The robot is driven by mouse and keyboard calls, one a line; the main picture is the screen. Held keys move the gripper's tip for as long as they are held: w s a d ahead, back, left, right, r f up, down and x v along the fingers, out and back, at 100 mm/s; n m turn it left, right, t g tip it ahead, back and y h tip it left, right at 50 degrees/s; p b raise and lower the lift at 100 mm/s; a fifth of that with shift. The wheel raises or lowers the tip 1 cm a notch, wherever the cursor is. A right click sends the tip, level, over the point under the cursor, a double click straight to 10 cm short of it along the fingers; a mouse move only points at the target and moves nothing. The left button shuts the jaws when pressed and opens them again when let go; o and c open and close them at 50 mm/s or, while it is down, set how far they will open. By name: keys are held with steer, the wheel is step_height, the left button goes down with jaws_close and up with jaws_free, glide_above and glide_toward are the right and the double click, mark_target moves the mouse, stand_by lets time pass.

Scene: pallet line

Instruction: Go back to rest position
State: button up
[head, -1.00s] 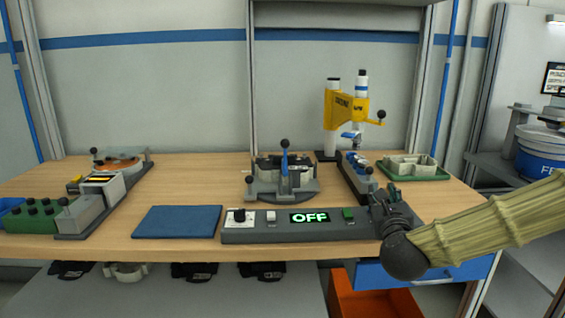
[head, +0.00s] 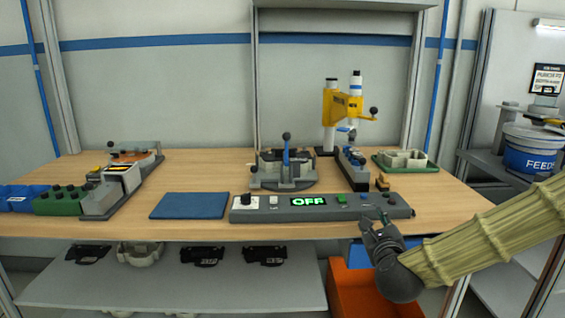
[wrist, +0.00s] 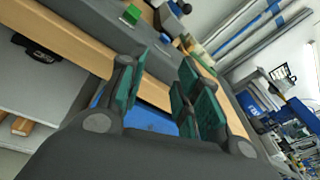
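My gripper (head: 372,218) is in the head view at the right, just in front of the table's front edge and near the right end of the grey control panel (head: 268,214). In the wrist view my gripper (wrist: 160,95) has its green finger pads apart with nothing between them. The panel display reads OFF in green. My sleeved arm comes in from the right.
The wooden table (head: 225,179) holds a blue mat (head: 190,206), a grey fixture with a blue lever (head: 285,172) and a yellow press (head: 342,104). An orange bin (head: 350,290) stands below. A blue feed bucket (head: 530,150) is at the right.

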steer(key=s+a+f+n+g+y, duration=0.1)
steer(key=s+a+f+n+g, duration=0.15)
steer(key=s+f+n, duration=0.75)
steer(key=s+a+f+n+g+y, duration=0.1)
steer(key=s+f+n+g, duration=0.25)
steer(key=f, duration=1.25)
steer(key=s+a+f+n+g+y, duration=0.1)
steer(key=s+f+n+g, duration=0.45)
steer(key=f, duration=0.75)
steer(key=s+d+f+n+g, duration=0.15)
steer(key=s+f+n, duration=0.25)
steer(key=s, duration=0.4)
steer(key=s+d+f+n+g+h, duration=0.1)
steer(key=s+f+n+g, duration=0.1)
steer(key=s+f+n, duration=0.45)
steer(key=s+d+f+n+g, duration=0.1)
steer(key=s+n+g, duration=0.1)
steer(key=s, duration=0.8)
step_height(320, 180, up, 17)
steer(key=p, duration=1.7)
steer(key=shift+w+d, duration=0.15)
